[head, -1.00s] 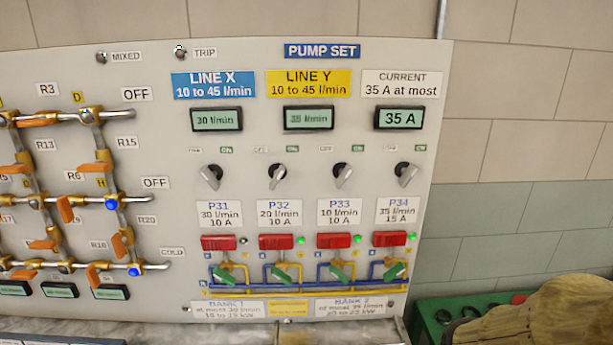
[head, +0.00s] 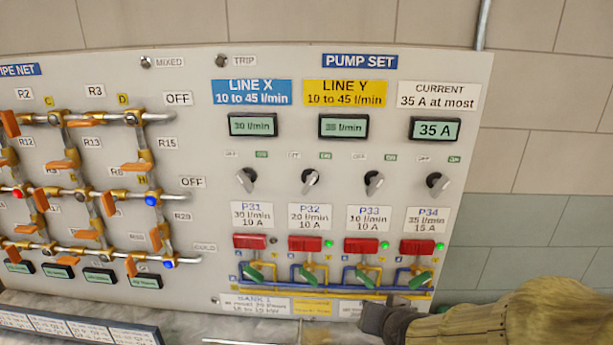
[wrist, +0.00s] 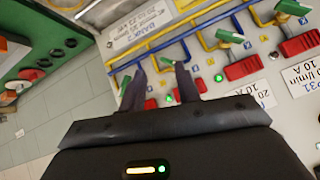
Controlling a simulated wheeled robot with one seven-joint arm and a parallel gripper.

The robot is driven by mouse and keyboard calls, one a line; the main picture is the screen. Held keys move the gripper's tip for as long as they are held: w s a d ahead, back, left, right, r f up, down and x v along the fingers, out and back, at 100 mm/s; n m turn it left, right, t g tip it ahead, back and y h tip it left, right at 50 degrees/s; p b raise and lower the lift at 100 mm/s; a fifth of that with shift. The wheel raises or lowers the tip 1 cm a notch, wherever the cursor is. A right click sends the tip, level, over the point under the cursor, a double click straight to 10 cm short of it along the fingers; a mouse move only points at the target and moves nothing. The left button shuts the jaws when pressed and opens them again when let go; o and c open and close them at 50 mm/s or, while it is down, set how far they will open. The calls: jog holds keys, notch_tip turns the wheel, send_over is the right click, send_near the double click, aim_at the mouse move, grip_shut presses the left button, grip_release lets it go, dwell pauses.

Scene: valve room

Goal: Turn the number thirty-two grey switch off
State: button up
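The number thirty-two grey switch (head: 311,182) is a knob above the P32 label (head: 308,215) on the pump panel, second from left in its row. Its pale pointer tilts up and right, towards the green ON tag. The P32 lamp (head: 329,244), beside a red switch (head: 305,243), glows green. My gripper (head: 372,318) is low in the head view, at the panel's bottom edge, below and right of that knob. In the wrist view its two fingers (wrist: 161,75) stand apart with nothing between them.
Similar knobs flank it: P31 (head: 247,180), P33 (head: 374,182) and P34 (head: 437,183). Green valve handles (head: 308,276) and pipes project below. A pipe net (head: 90,190) fills the left.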

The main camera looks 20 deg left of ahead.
aim_at(310, 185)
jog(key=s+a+r+m+t+p, duration=0.1)
jog(key=s+a+r+t+p, duration=0.1)
jog(key=a+r, duration=0.4)
jog(key=s+a+r+m+t+y+p, duration=0.1)
jog(key=s+a+r+t, duration=0.3)
jog(key=r, duration=0.9)
jog(key=a+m+t+p, duration=0.1)
jog(key=a+t, duration=0.1)
jog(key=a, duration=0.1)
jog(key=shift+a+r+m, duration=0.3)
jog(key=p+x, duration=0.2)
jog(key=x, duration=0.3)
jog(key=p+x, duration=0.2)
jog(key=x, duration=0.4)
jog(key=p+x, duration=0.3)
jog(key=x, duration=0.3)
jog(key=shift+w+r, duration=0.2)
jog(key=shift+r, duration=0.05)
jog(key=shift+a, duration=0.1)
grip_shut()
